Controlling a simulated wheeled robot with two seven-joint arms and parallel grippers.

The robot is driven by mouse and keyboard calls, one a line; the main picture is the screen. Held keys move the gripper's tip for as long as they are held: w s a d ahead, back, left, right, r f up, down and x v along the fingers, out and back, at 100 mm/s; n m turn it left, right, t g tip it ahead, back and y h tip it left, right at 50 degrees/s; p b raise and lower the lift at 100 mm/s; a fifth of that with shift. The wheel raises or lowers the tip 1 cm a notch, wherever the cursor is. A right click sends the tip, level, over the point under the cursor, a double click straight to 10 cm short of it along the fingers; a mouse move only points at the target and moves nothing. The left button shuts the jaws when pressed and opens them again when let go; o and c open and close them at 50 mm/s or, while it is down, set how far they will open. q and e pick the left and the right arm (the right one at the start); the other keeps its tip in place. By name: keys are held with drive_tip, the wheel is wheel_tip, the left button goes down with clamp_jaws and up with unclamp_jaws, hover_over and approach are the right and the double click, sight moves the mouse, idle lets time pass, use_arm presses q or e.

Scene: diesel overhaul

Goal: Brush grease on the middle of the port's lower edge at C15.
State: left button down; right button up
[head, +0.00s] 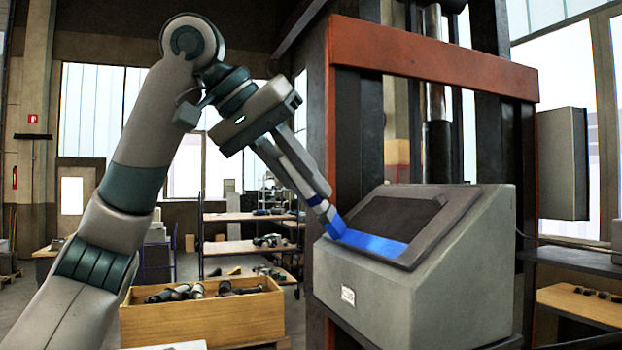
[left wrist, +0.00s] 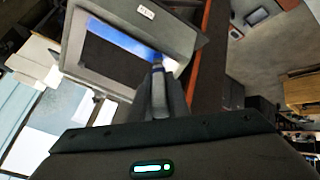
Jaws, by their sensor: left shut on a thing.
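My left gripper (head: 322,192) is shut on a slim brush (head: 319,205) with a blue band and a blue tip. The brush tilts down to the right, and its blue tip meets the left part of the port's lower edge (head: 385,245). The port (head: 398,222) is a dark sloped opening in a grey housing (head: 430,290). A bright blue strip runs along its lower edge. In the left wrist view the gripper (left wrist: 160,95) holds the brush (left wrist: 157,64) at one end of the blue strip (left wrist: 118,38). The C15 mark cannot be read. My right gripper is out of view.
A red-brown beam (head: 430,68) and dark posts stand above and behind the housing. A wooden crate (head: 200,322) of parts is at lower left. A grey box (head: 563,163) and a shelf (head: 575,262) are at right. Open air lies left of the housing.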

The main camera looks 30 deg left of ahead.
use_arm(q)
drive_tip(key=shift+w+a+r, duration=0.15)
drive_tip(key=shift+w+a, duration=0.2)
drive_tip(key=shift+a, duration=0.15)
drive_tip(key=shift+w+a+p, duration=0.35)
drive_tip(key=shift+w, duration=0.15)
drive_tip(key=shift+s, duration=0.15)
drive_tip(key=shift+s+a+r+p, duration=0.1)
drive_tip(key=shift+a+r+p, duration=0.05)
drive_tip(key=shift+r+p, duration=0.25)
drive_tip(key=p+v, duration=0.2)
drive_tip(key=v, duration=0.2)
drive_tip(key=shift+s+a+r+p, duration=0.1)
drive_tip(key=shift+a+r+p, duration=0.1)
drive_tip(key=shift+r+p, duration=0.15)
drive_tip(key=shift+r, duration=0.15)
